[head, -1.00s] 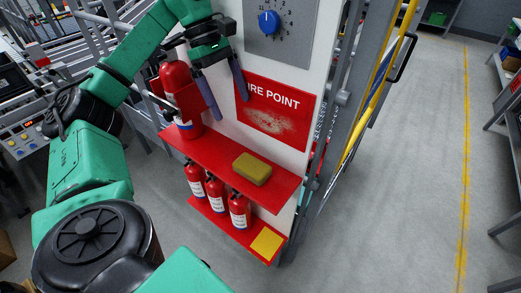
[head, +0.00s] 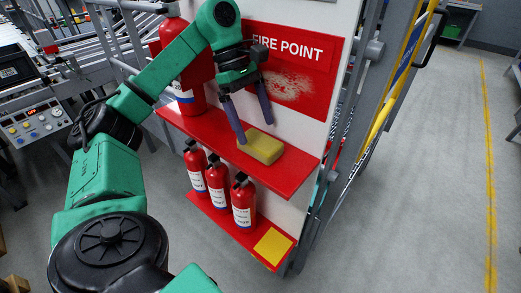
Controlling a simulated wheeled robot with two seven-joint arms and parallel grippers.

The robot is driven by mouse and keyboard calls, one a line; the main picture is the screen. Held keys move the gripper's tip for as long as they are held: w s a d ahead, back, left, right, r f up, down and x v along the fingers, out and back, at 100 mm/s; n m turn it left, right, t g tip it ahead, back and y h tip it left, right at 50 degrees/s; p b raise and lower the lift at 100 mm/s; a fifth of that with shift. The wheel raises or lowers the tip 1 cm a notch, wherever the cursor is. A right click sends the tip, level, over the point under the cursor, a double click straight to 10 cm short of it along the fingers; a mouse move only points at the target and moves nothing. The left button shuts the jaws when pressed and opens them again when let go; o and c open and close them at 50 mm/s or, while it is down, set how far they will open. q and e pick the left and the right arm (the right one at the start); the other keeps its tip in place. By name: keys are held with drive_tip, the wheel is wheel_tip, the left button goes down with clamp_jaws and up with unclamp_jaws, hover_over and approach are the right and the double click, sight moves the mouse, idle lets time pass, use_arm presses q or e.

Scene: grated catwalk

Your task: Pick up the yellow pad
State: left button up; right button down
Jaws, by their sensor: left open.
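The yellow pad (head: 262,148), a thick rounded block, lies flat on the red upper shelf (head: 290,180) of the fire point stand. My left gripper (head: 255,131) is open, its two purple-grey fingers pointing down at the pad. One fingertip overlaps the pad's left end in the picture; the other is by its far side. I cannot tell whether either touches it. Nothing is between the fingers above the pad. My right gripper is out of the picture.
A large red extinguisher (head: 187,90) stands left of the pad on the same shelf, partly behind my arm. The lower shelf holds several small extinguishers (head: 243,205) and a flat yellow square (head: 272,246). The fire point sign (head: 300,75) is close behind the gripper.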

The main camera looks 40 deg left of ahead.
sight(259, 140)
use_arm(q)
drive_tip(key=x, duration=0.4)
drive_tip(key=shift+s+d, duration=0.1)
drive_tip(key=shift+s, duration=0.2)
drive_tip(key=shift+w+f, duration=0.15)
drive_tip(key=shift+f, duration=0.15)
